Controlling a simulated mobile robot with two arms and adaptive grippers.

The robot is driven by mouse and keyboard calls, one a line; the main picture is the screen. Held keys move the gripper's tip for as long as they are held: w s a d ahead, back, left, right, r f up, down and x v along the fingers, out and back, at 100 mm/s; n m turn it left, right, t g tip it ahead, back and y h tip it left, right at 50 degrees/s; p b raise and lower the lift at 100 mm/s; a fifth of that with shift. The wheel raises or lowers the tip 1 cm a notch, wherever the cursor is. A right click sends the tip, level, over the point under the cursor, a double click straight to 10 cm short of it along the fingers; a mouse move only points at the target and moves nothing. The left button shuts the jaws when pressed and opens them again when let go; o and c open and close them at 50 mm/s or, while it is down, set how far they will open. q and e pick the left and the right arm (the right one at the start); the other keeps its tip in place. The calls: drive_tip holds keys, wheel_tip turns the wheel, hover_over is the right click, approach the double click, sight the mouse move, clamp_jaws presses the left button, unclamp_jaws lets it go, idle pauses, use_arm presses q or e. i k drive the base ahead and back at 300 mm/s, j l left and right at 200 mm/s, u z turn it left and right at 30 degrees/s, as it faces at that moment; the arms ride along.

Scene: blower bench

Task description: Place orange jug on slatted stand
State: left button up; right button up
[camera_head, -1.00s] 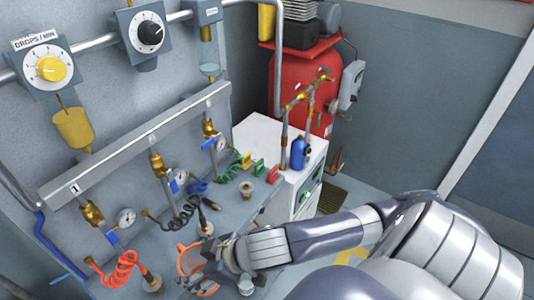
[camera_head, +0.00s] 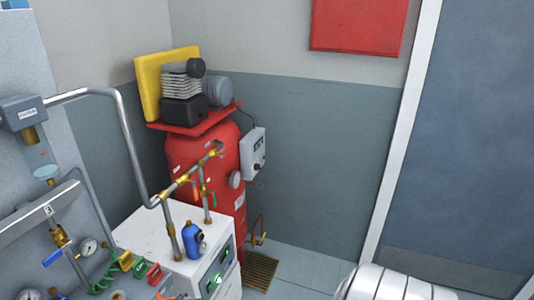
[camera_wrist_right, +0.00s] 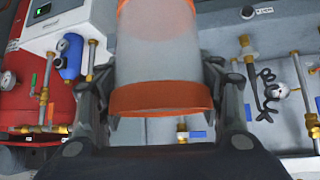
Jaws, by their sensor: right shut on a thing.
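The orange jug (camera_wrist_right: 158,60), a translucent grey cylinder with orange bands, fills the middle of the right wrist view. My right gripper (camera_wrist_right: 155,75) is shut on it, one finger on each side. The jug's upper end is cut off by the frame. In the head view neither the jug nor a gripper shows. A brown slatted piece (camera_head: 262,271) lies low on the floor beside the white cabinet; I cannot tell whether it is the slatted stand. My left gripper is in neither current view.
A red tank (camera_head: 205,155) carries a compressor (camera_head: 185,100) in the corner. A white cabinet (camera_head: 150,232) with brass pipes and a blue bottle (camera_head: 192,240) stands before it. The bench panel (camera_head: 30,225) with gauges is at left. Bare floor (camera_head: 310,272) lies right of the slatted piece.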

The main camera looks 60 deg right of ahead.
sight(252, 265)
drive_tip(key=l, duration=0.6)
drive_tip(key=i+l+z, duration=0.1)
drive_tip(key=l, duration=0.5)
drive_tip(key=i+l, duration=0.1)
drive_tip(key=l, duration=0.5)
drive_tip(key=i+l+z, duration=0.1)
drive_tip(key=l, duration=0.5)
